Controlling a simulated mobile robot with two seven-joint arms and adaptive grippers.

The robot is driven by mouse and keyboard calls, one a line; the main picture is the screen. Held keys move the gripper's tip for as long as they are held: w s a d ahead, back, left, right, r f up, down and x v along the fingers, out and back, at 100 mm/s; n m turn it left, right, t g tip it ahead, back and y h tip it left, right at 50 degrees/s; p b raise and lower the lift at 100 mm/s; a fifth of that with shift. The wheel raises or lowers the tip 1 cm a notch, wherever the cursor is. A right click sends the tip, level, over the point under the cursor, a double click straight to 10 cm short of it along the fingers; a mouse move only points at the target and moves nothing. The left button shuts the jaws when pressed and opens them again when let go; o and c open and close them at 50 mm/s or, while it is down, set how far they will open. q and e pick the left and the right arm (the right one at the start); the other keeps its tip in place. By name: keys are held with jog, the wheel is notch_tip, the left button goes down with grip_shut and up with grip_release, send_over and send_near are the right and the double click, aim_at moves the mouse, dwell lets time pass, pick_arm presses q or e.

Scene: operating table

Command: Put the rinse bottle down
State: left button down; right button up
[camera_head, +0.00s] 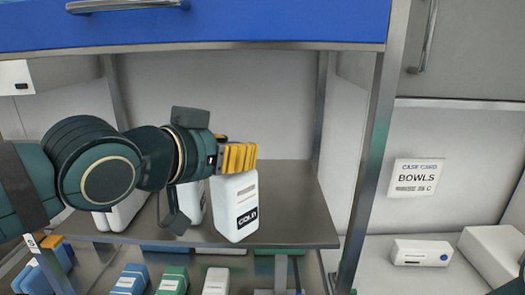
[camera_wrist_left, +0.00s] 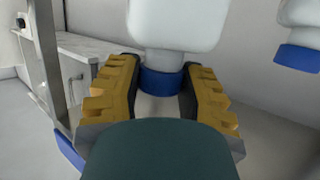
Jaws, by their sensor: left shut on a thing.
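The rinse bottle (camera_head: 235,212) is white with a black label reading "COLD". It is upright, at the front of the grey metal shelf (camera_head: 290,215). Whether its base touches the shelf or hangs just above it, I cannot tell. My left gripper (camera_head: 238,157), with yellow fingers, is shut on the bottle's top and hides its cap in the head view. In the left wrist view the bottle's blue neck (camera_wrist_left: 162,84) sits between the two fingers. My right gripper is not in view.
Other white bottles (camera_head: 127,212) stand on the shelf to the left, partly behind my arm. The shelf is clear right of the rinse bottle, up to a metal post (camera_head: 372,150). Blue, green and white boxes (camera_head: 173,280) lie below. A blue drawer front (camera_head: 200,25) hangs above.

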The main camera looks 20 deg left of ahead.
pick_arm(q)
jog(key=x, duration=1)
jog(key=shift+f+b, duration=0.2)
jog(key=shift+b, duration=0.15)
jog(key=shift+s+a+f, duration=0.1)
jog(key=shift+s+f, duration=0.05)
jog(key=shift+f, duration=0.05)
jog(key=c, duration=0.6)
grip_release()
jog(key=shift+r, duration=0.1)
jog(key=p+v, duration=0.1)
jog(key=v, duration=1.1)
